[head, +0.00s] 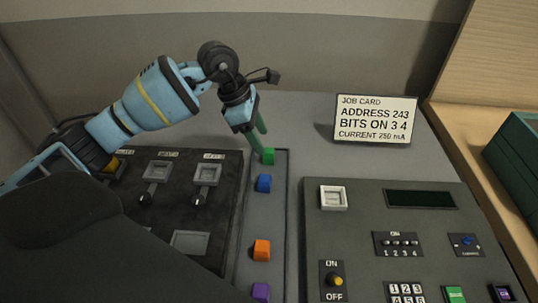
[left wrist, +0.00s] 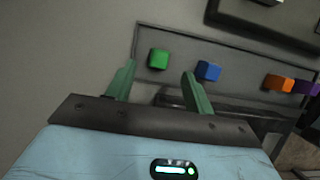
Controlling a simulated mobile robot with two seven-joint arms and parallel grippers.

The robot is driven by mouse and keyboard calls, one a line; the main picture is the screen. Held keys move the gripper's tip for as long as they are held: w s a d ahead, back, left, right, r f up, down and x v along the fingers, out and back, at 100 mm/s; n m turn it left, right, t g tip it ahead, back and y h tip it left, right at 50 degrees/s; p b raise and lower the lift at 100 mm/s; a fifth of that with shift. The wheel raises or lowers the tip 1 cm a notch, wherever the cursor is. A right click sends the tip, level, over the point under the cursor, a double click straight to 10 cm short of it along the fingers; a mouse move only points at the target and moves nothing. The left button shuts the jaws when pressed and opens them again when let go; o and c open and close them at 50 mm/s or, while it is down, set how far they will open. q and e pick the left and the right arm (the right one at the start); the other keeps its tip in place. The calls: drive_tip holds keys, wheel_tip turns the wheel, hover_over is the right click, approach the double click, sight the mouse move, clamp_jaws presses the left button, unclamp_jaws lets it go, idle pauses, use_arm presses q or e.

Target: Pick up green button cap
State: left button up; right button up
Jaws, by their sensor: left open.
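The green button cap (head: 268,156) is a small cube at the far end of a narrow grey tray (head: 271,215) on the table. It also shows in the left wrist view (left wrist: 158,59), ahead of my fingers and nearer the left one in the picture. My left gripper (head: 259,141) has green fingers and is just above and beside the cap in the head view. In the left wrist view the gripper (left wrist: 158,80) is open, with nothing between its fingers. I cannot tell whether a finger touches the cap. My right gripper is not in view.
A blue cap (head: 264,183), an orange cap (head: 261,250) and a purple cap (head: 261,292) share the tray. A dark panel with square sockets (head: 207,174) lies left, a console (head: 380,225) right. A job card (head: 375,120) stands behind. The table behind the tray is clear.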

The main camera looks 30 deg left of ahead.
sight(266, 148)
use_arm(q)
drive_tip(key=shift+d+f, duration=0.2)
drive_tip(key=shift+f, duration=0.25)
drive_tip(key=x, duration=0.4)
drive_tip(key=shift+w+f+p, duration=0.1)
drive_tip(key=shift+p, duration=0.25)
drive_tip(key=shift+a, duration=0.1)
drive_tip(key=c, duration=1)
drive_tip(key=shift+c, duration=0.2)
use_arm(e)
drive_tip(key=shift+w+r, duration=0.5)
use_arm(q)
drive_tip(key=shift+r, duration=0.45)
drive_tip(key=r, duration=0.2)
drive_tip(key=shift+s+d+r, duration=0.2)
drive_tip(key=shift+s+r, duration=0.1)
drive_tip(key=shift+s, duration=0.1)
drive_tip(key=s+d, duration=0.2)
drive_tip(key=s, duration=0.2)
drive_tip(key=s+d+r+b, duration=0.1)
drive_tip(key=s+d, duration=0.1)
drive_tip(key=s, duration=0.3)
drive_tip(key=s+d, duration=0.2)
drive_tip(key=s, duration=0.3)
drive_tip(key=shift+r, duration=0.25)
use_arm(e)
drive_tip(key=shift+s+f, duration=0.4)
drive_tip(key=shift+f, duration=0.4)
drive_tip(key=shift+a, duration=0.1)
